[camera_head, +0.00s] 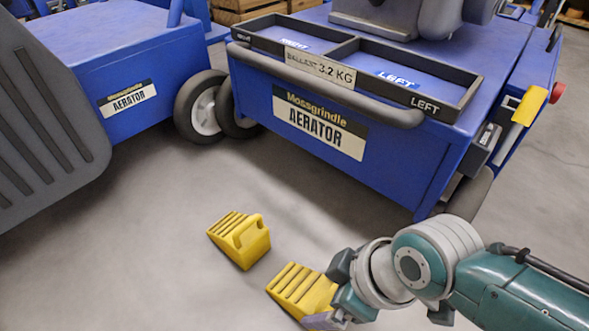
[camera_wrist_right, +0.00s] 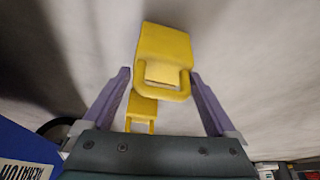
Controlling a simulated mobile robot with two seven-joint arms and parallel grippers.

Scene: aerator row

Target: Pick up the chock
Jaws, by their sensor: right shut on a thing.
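Two yellow ribbed wedge chocks show in the head view. The nearer chock (camera_head: 300,289) is at my right gripper (camera_head: 338,302), which partly covers its right side. In the right wrist view this chock (camera_wrist_right: 164,45) has its looped handle between the fingertips of my right gripper (camera_wrist_right: 162,80), and the jaws are shut on it. I cannot tell whether it touches the floor. The other chock (camera_head: 243,242) stands free on the floor, up and left of the held one. It also shows smaller in the right wrist view (camera_wrist_right: 142,108). My left gripper is not in view.
A blue aerator (camera_head: 390,160) with a divided ballast tray (camera_head: 345,78) stands behind the chocks. Another blue aerator (camera_head: 115,60) is at upper left, with a dark ribbed panel (camera_head: 45,120) in front. The grey floor (camera_head: 130,270) at left front is clear.

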